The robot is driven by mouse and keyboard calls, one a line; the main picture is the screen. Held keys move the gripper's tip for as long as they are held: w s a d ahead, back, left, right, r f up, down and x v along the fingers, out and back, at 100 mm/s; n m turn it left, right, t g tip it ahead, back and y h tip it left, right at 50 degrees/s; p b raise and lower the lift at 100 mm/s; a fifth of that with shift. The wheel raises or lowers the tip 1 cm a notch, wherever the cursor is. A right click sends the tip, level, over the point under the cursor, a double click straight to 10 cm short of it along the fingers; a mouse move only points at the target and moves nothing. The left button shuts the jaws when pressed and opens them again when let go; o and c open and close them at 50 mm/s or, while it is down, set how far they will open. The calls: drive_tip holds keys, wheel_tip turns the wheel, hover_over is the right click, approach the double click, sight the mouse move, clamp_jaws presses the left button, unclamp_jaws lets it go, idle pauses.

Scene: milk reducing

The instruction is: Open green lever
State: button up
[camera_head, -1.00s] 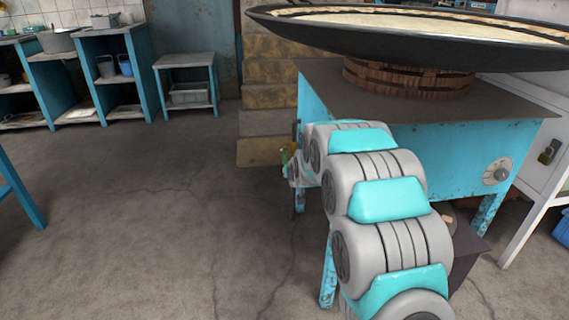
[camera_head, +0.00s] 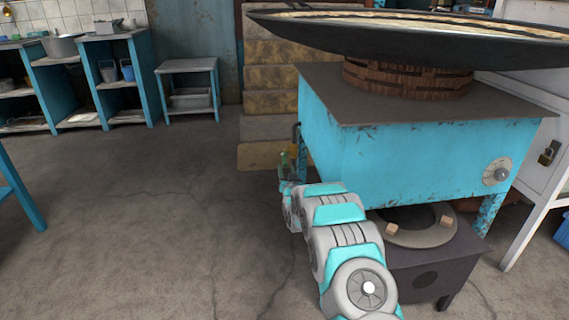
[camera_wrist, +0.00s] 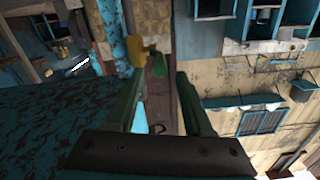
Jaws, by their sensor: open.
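The green lever (camera_wrist: 158,66) is in the wrist view, on a yellow valve body (camera_wrist: 140,52) on a blue pipe (camera_wrist: 128,18). My gripper (camera_wrist: 160,80) is open, with one dark green finger on each side. The lever appears between the fingertips and slightly beyond them, nearer the left finger. No contact is visible, and depth is hard to judge. In the head view my gripper is at the near left corner of the blue stove (camera_head: 410,155). There the lever is too small to tell from my fingers.
A wide pan (camera_head: 400,38) sits on the stove, overhanging its top. A dark stand (camera_head: 435,265) with a ring burner is below. Stone steps (camera_head: 268,128) rise behind the stove's left side. The floor (camera_head: 150,230) to the left is clear.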

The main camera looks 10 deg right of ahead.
sight(285, 159)
drive_tip(key=w, duration=0.5)
drive_tip(key=shift+f, duration=0.15)
drive_tip(key=shift+w, duration=0.95)
clamp_jaws()
idle(0.8)
